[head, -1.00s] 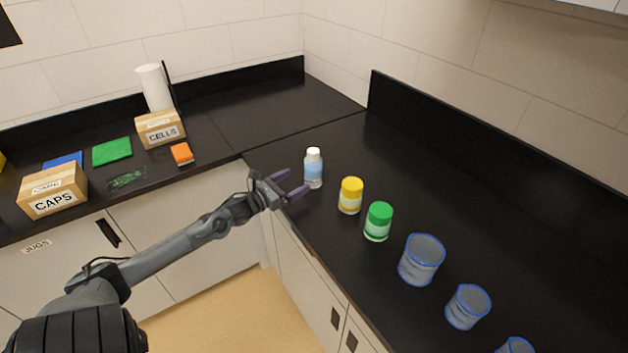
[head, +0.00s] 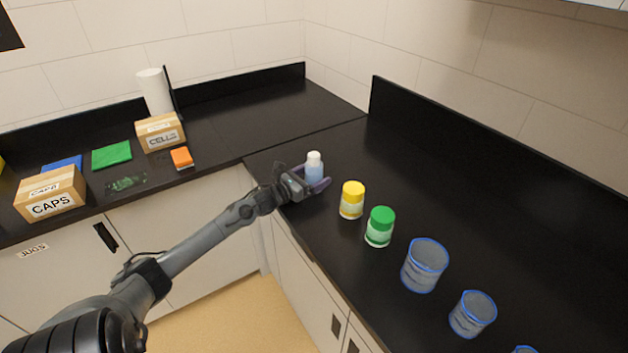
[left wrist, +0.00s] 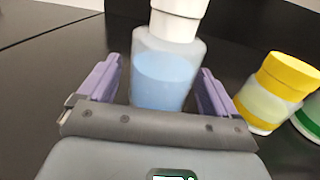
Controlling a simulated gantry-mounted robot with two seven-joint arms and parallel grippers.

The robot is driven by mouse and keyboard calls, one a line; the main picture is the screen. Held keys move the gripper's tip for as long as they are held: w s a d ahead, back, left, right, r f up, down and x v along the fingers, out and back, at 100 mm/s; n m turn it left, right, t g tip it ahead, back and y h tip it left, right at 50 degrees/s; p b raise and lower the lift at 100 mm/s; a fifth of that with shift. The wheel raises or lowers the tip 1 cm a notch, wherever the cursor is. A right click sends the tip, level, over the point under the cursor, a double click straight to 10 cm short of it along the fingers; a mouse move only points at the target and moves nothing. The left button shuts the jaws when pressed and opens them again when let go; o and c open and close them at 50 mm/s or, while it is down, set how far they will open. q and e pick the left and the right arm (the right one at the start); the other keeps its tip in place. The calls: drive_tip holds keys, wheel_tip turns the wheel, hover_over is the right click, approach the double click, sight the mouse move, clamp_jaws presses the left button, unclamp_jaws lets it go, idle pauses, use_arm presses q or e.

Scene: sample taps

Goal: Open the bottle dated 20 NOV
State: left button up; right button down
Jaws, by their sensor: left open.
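A clear bottle with pale blue contents and a white cap (head: 314,168) stands upright on the black counter. It also fills the middle of the left wrist view (left wrist: 165,72). My left gripper (head: 318,184) is open, with its purple fingers on either side of this bottle; a gap shows by each finger in the left wrist view (left wrist: 160,90). A yellow-capped bottle (head: 352,200) and a green-capped bottle (head: 380,227) stand to its right, nearer the front. No date is readable on any bottle. My right gripper is out of view.
Several blue-rimmed cups, one of them large (head: 425,265), stand further right along the counter. On the left counter are a CAPS box (head: 50,207), a CELLS box (head: 163,143), an orange item (head: 182,158) and a paper roll (head: 154,91). The counter behind the bottles is clear.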

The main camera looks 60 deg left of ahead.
use_arm(q)
drive_tip(key=shift+w+a, duration=0.1)
drive_tip(key=shift+w, duration=0.8)
drive_tip(key=c, duration=1.3)
wheel_tip(320, 180, up, 10)
drive_tip(key=shift+r+p, duration=0.1)
drive_tip(key=shift+p, duration=0.6)
drive_tip(key=o, duration=0.7)
drive_tip(key=c, duration=0.9)
